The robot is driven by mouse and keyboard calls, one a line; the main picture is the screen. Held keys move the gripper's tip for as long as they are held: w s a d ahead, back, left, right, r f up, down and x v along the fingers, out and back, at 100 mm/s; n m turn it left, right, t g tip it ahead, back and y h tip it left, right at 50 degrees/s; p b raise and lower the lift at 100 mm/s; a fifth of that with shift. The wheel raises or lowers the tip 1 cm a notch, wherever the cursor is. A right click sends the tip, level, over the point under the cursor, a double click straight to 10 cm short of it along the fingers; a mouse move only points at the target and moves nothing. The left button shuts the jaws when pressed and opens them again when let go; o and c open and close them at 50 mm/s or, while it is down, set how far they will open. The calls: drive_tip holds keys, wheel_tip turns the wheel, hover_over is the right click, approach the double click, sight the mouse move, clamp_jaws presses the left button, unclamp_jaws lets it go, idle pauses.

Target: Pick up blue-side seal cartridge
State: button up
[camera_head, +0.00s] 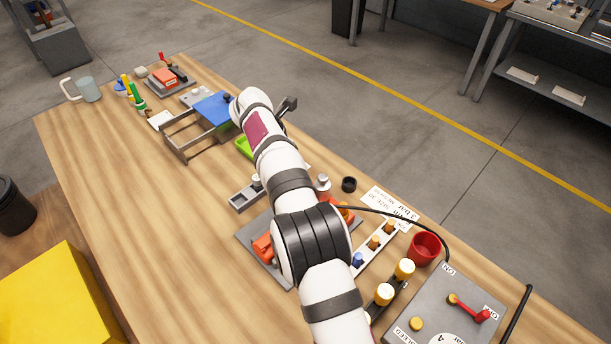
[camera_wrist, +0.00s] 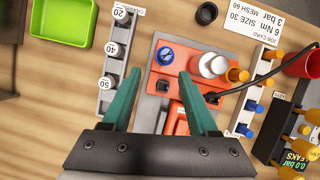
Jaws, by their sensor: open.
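In the wrist view, my gripper (camera_wrist: 160,72) is open, with two green fingers apart and nothing held between them. It is over an orange device on a grey plate (camera_wrist: 147,112), with a round blue part (camera_wrist: 165,56) ahead between the fingertips. A white-and-grey cylinder (camera_wrist: 211,65) stands right of the blue part. A white rack (camera_wrist: 258,92) farther right holds small orange pieces (camera_wrist: 264,80) and blue pieces (camera_wrist: 251,105). I cannot tell which blue piece is the seal cartridge. In the head view, the rack's blue piece (camera_head: 357,259) shows; my arm hides the gripper.
A slotted grey strip (camera_wrist: 113,62) marked 20, 40 and 50 lies left, beyond it a green tray (camera_wrist: 62,20). A black ring (camera_wrist: 206,13), job card (camera_wrist: 268,18), red cup (camera_head: 424,249) and dark cable are at the right. The table's left front is clear.

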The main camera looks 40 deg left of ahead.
drive_tip(key=x, duration=0.4)
drive_tip(key=w+x, duration=0.1)
drive_tip(key=x, duration=0.1)
drive_tip(key=shift+w+d+f, duration=0.1)
drive_tip(key=shift+d+f, duration=0.05)
drive_tip(key=shift+d, duration=0.15)
clamp_jaws()
